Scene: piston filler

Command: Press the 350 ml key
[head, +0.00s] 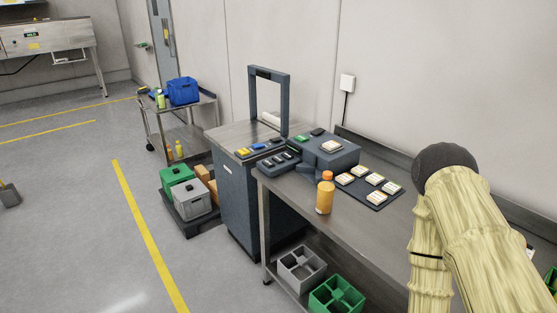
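Labels are too small to read, so I cannot tell which key is 350 ml. A grey-blue block-shaped machine (328,152) stands at the back of the steel bench, with a cream-topped piece (331,146) and a green piece (302,138) on top. A row of dark key-like blocks (278,162) lies at the bench's left end. Yellow (243,153) and blue (257,147) pieces sit on the cabinet edge beside it. Several cream-topped pieces lie on a dark mat (377,206). My arm shows at the right; my gripper is not in view.
An orange bottle (324,197) stands upright on the steel bench (350,232). A dark upright frame (285,95) rises from the cabinet (240,200). Grey (301,267) and green (338,296) crates sit on the lower shelf. A cart (150,118) stands further left. The left floor is largely clear.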

